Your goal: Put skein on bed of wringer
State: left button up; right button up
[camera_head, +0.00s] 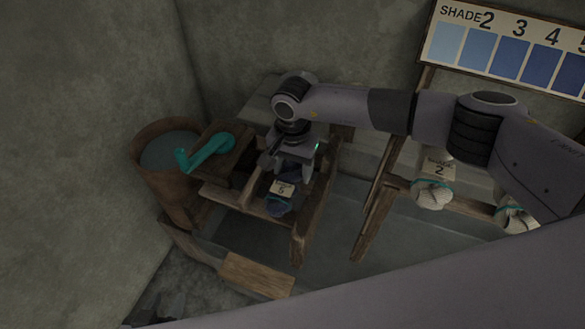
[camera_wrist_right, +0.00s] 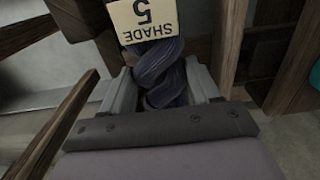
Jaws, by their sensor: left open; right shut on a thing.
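A dark blue skein (camera_head: 279,208) with a tag reading Shade 5 hangs below my right gripper (camera_head: 291,170) in the head view. In the right wrist view the twisted skein (camera_wrist_right: 162,75) sits between the two jaws, which are shut on it. The wooden wringer (camera_head: 232,158) with a teal crank stands just left of the gripper. The skein is over or against the wooden framework beside it; I cannot tell whether it touches. The wringer's bed is largely hidden or hard to make out.
A wooden tub (camera_head: 166,181) with liquid stands left of the wringer. A long trough (camera_head: 344,222) lies below the frames. Pale skeins (camera_head: 433,194) hang on a rail at the right. A shade board (camera_head: 505,57) is on the back wall.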

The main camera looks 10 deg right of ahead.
aim_at(293, 168)
jog(key=shift+f, duration=0.55)
jog(key=shift+f, duration=0.2)
jog(key=o, duration=1.3)
jog(key=shift+c, duration=0.2)
jog(key=shift+r, duration=0.1)
notch_tip(293, 168, up, 12)
jog(key=b, duration=0.1)
